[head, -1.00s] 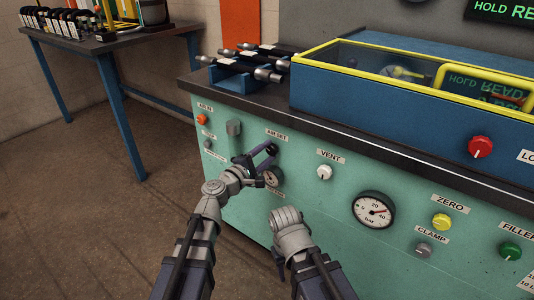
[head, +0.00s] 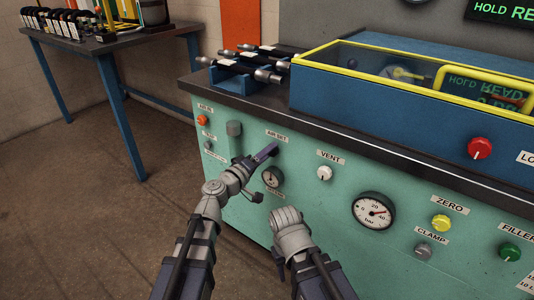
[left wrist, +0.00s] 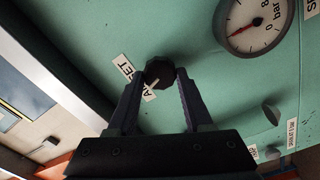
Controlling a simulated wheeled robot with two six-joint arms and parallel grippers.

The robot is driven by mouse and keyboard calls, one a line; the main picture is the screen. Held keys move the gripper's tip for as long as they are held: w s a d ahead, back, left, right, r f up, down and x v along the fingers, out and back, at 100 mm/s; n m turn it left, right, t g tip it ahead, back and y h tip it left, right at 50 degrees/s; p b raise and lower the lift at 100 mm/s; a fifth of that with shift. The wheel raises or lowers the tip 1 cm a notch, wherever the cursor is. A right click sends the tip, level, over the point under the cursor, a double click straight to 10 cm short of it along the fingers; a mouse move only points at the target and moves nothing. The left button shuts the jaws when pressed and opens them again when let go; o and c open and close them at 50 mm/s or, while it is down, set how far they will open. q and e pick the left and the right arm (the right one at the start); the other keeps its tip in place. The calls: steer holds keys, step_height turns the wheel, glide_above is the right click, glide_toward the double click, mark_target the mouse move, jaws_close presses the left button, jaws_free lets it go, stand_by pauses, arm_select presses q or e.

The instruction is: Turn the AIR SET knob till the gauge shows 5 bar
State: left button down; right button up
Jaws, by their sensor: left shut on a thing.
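The dark AIR SET knob (left wrist: 159,73) is on the green panel beside its label. It sits between the two fingertips of my left gripper (left wrist: 160,78), which is shut on it. In the head view my left gripper (head: 268,152) reaches the panel just below the AIR SET label, and its fingers hide the knob.
The VENT knob (head: 324,173) and a larger bar gauge (head: 374,210) are to the right on the panel. A grey knob (head: 234,128) is to the left.

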arm_select(q)
steer(key=shift+s+m, duration=0.1)
steer(key=shift+m, duration=0.5)
steer(key=shift+c, duration=1.5)
jaws_free()
